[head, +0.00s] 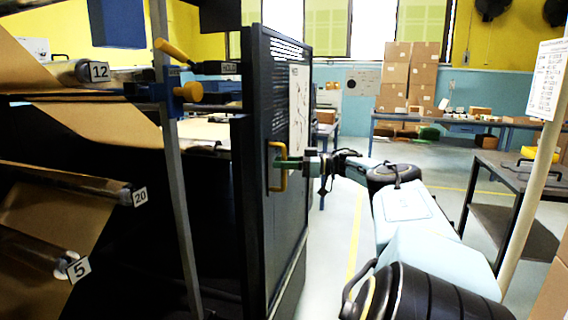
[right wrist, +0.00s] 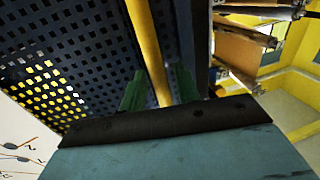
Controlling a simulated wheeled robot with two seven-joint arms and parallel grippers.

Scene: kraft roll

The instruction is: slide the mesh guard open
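The mesh guard (head: 276,75) is a dark perforated panel in a black frame, standing upright at the middle of the head view. Its perforated face (right wrist: 55,60) fills the left of the right wrist view. A yellow bar handle (head: 271,182) is on the guard's edge side, and it runs between the fingers in the right wrist view (right wrist: 145,35). My right gripper (head: 283,163) is at the handle, with its green fingers (right wrist: 160,88) on either side of the bar. Narrow gaps seem to show beside the bar, so the fingers look open around it. My left gripper is not in view.
A rack of kraft rolls (head: 70,190) with number tags stands left of the guard. A grey post (head: 175,180) with yellow knobs rises in front of it. A dark table (head: 520,172) and a pale pole (head: 530,190) stand at right. Floor behind the guard looks clear.

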